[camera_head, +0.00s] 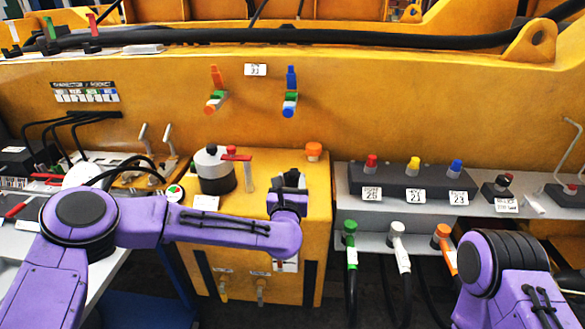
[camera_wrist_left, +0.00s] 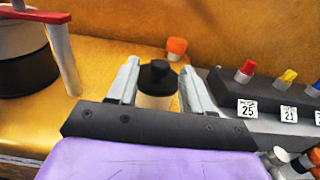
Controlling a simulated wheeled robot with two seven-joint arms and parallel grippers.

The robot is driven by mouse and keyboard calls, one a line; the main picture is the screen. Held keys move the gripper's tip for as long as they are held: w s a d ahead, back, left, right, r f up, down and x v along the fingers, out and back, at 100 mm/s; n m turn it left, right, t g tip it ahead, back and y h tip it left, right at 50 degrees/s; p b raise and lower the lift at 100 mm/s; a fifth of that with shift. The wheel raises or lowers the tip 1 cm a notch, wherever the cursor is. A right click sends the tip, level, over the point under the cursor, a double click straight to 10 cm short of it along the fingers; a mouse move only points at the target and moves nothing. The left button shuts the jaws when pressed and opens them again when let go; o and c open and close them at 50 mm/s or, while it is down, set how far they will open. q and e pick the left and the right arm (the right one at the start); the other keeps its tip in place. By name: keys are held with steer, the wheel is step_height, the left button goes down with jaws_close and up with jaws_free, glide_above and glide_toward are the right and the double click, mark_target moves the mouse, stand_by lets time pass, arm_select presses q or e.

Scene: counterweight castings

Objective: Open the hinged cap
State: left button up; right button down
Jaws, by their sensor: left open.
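My left gripper (camera_head: 290,182) is above the yellow block (camera_head: 208,259) in the head view, and the arm hides much of what lies under it. In the left wrist view its two grey fingers (camera_wrist_left: 161,68) are open. A white cylinder with a black knobbed top (camera_wrist_left: 155,76) shows between them, with a gap on either side. It may be the hinged cap; I see no hinge, and its lower part is hidden behind my gripper. My right gripper is not in view; only my right arm shows, at bottom right.
An orange knob (camera_head: 314,149) stands behind my left gripper. A white-and-black canister (camera_head: 214,170) with a red-handled lever (camera_head: 238,157) is to the left. A dark button box (camera_head: 412,184) and several hanging cable plugs are to the right.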

mark_target(293, 172)
arm_select(q)
steer(key=shift+w+p, duration=0.35)
steer(key=shift+w, duration=1.55)
jaws_close()
steer(key=shift+w+r+g+p, duration=0.15)
steer(key=shift+r+g+p, duration=0.4)
steer(key=shift+p, duration=0.25)
steer(key=g+p, duration=0.1)
steer(key=p, duration=0.1)
steer(key=w+r+g+p, duration=0.1)
steer(key=g+p, duration=0.1)
steer(key=r+g+p, duration=0.1)
steer(key=p, duration=0.1)
steer(key=shift+w+g, duration=0.35)
steer(key=shift+w, duration=0.05)
steer(key=shift+w+f+g+p, duration=0.1)
steer(key=shift+w+g+p, duration=0.2)
steer(key=shift+g+p, duration=0.5)
